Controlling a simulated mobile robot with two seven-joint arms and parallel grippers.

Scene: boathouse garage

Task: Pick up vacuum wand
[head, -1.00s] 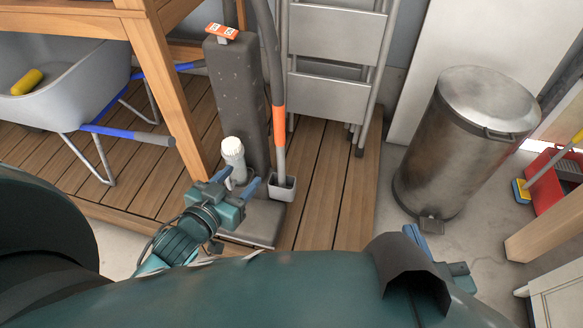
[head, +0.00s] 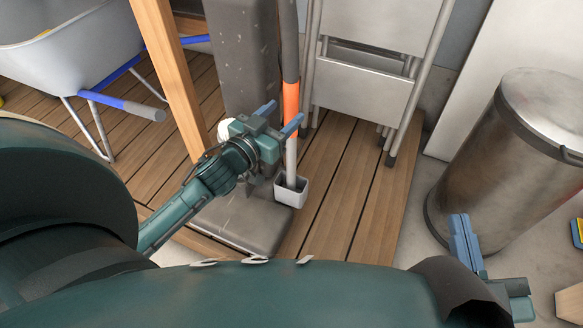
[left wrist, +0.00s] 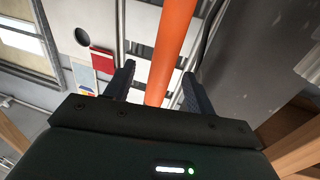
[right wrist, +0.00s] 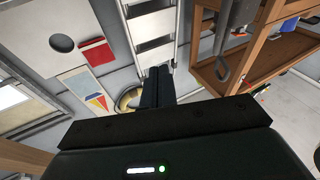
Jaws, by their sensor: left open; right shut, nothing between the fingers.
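The vacuum wand (head: 291,101) is a thin upright tube with an orange band, dark grey above and light grey below. Its foot is in a small pale grey square holder (head: 291,193). My left gripper (head: 279,116) is open at the wand, close to the lower end of the orange band. In the left wrist view the orange band (left wrist: 172,45) runs between the two open fingers (left wrist: 158,88); whether it is within their reach I cannot tell. My right gripper (head: 461,238) is shut and empty, far to the right, in front of the metal bin.
A dark grey column (head: 243,60) on a flat base stands just left of the wand. A folded metal stepladder (head: 365,98) is right behind it. A wooden post (head: 172,75), wheelbarrow (head: 65,40) and metal bin (head: 505,165) stand around. Deck boards (head: 345,185) right of the wand are clear.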

